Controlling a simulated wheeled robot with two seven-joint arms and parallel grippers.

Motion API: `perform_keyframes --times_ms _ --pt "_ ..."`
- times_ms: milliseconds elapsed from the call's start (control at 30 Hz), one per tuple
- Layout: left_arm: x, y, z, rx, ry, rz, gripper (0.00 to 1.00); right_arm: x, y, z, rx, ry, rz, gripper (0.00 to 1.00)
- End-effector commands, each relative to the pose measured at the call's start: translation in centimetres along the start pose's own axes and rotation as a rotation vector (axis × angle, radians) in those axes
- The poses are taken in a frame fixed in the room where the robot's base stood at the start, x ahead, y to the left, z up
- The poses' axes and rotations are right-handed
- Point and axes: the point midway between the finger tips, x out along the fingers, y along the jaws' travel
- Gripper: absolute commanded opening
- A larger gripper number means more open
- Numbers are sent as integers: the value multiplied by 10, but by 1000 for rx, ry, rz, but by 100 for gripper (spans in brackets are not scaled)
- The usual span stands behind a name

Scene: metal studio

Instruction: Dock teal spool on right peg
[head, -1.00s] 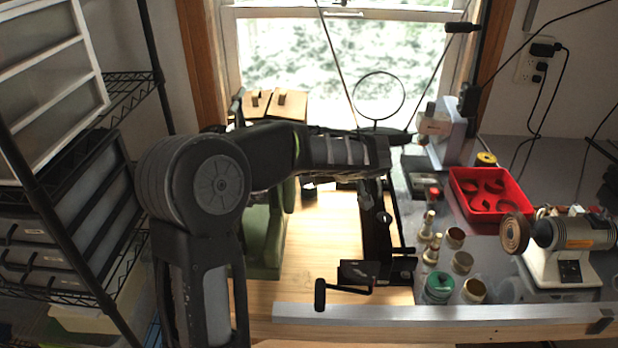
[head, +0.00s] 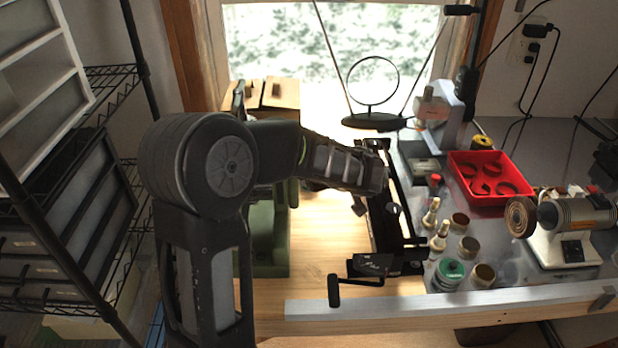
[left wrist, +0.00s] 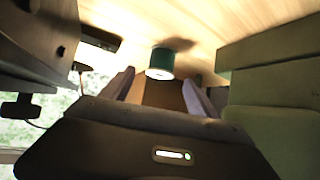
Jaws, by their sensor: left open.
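A teal spool (left wrist: 160,62) with a pale end face shows in the left wrist view, on the wooden bench top, with a shadow beside it. My left gripper (left wrist: 160,90) has its two fingers apart and empty, pointing towards the spool; the spool appears beyond the fingertips, roughly between them. In the head view my left arm reaches in from the left, its wrist (head: 345,168) over the bench; the spool cannot be made out there. I cannot make out a right peg in either view. My right gripper is in neither view.
A green machine base (head: 268,235) stands left of the wrist, also in the wrist view (left wrist: 270,75). A black metal fixture (head: 385,220) is close on the right. A green-lidded jar (head: 450,275), small bottles and a red tray (head: 490,160) crowd the grey mat.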

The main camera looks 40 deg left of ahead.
Motion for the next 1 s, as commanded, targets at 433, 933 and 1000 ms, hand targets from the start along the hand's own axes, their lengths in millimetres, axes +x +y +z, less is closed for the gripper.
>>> perform_keyframes --times_ms 433,933,1000 --pt "11 0 -1 0 -1 -1 69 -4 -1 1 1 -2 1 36" --pt "55 0 0 0 -1 1 69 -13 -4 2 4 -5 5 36" --pt "55 0 0 0 -1 1 69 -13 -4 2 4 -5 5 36"
